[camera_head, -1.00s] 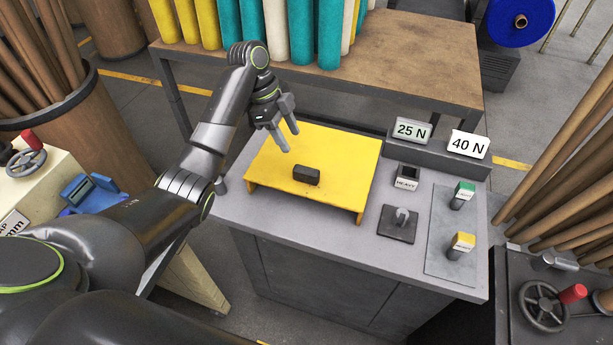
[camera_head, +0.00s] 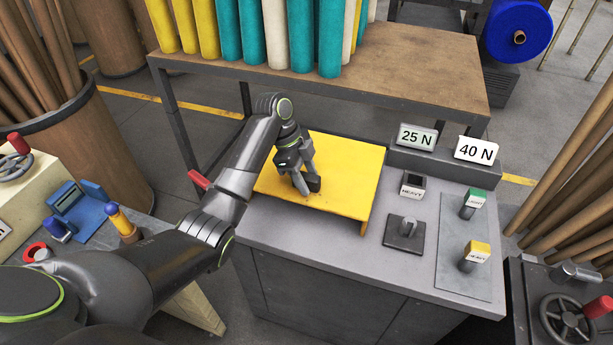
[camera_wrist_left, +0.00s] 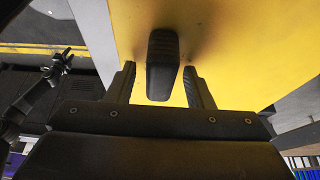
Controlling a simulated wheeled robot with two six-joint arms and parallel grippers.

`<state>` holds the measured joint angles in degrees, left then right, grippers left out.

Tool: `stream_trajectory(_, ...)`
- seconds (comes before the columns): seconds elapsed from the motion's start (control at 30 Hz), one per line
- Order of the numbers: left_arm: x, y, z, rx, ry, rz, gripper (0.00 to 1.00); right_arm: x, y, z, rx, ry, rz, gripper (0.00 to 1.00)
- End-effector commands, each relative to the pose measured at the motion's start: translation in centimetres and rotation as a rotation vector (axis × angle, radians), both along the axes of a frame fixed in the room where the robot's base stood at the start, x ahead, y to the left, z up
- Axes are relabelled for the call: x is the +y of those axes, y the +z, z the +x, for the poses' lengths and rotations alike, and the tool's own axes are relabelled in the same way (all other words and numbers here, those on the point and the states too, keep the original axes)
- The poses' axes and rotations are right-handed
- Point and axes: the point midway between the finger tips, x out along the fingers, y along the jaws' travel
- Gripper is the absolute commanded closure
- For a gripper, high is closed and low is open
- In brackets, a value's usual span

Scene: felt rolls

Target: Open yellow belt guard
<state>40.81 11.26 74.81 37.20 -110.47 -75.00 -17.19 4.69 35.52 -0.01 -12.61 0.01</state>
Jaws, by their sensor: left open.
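The yellow belt guard (camera_head: 345,170) is a flat cover lying shut on the grey cabinet. A black block handle (camera_head: 314,183) stands on its top; it also shows in the left wrist view (camera_wrist_left: 162,60). My left gripper (camera_head: 300,186) points down at the handle and is open. In the left wrist view its fingers (camera_wrist_left: 159,72) stand on both sides of the handle, with gaps visible. In the head view the fingers partly hide the handle. A dark arm with a claw-like end, probably my right gripper (camera_wrist_left: 60,62), shows small at the left of the wrist view.
Signs reading 25 N (camera_head: 416,138) and 40 N (camera_head: 476,150) stand behind. A table (camera_head: 400,75) with felt rolls is at the back.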

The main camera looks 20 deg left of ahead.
Motion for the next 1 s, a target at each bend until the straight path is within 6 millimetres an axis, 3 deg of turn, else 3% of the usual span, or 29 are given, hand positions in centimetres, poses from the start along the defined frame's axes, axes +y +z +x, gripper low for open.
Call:
stream_trajectory(0.23, -0.03, -0.10, 0.00, 0.000, 0.000, 0.000, 0.53, 0.10, -0.01, -0.01, 0.000, 0.000, 0.001, 0.64)
stream_trajectory(0.6, -0.02, -0.07, 0.01, 0.000, -0.001, 0.000, 1.00, 0.31, -0.03, 0.00, 0.000, -0.002, 0.004, 0.64)
stream_trajectory(1.0, -0.70, 0.63, 0.98, -0.005, -0.001, 0.000, 1.00, 0.25, -0.44, 0.03, 0.000, -0.001, 0.003, 0.64)
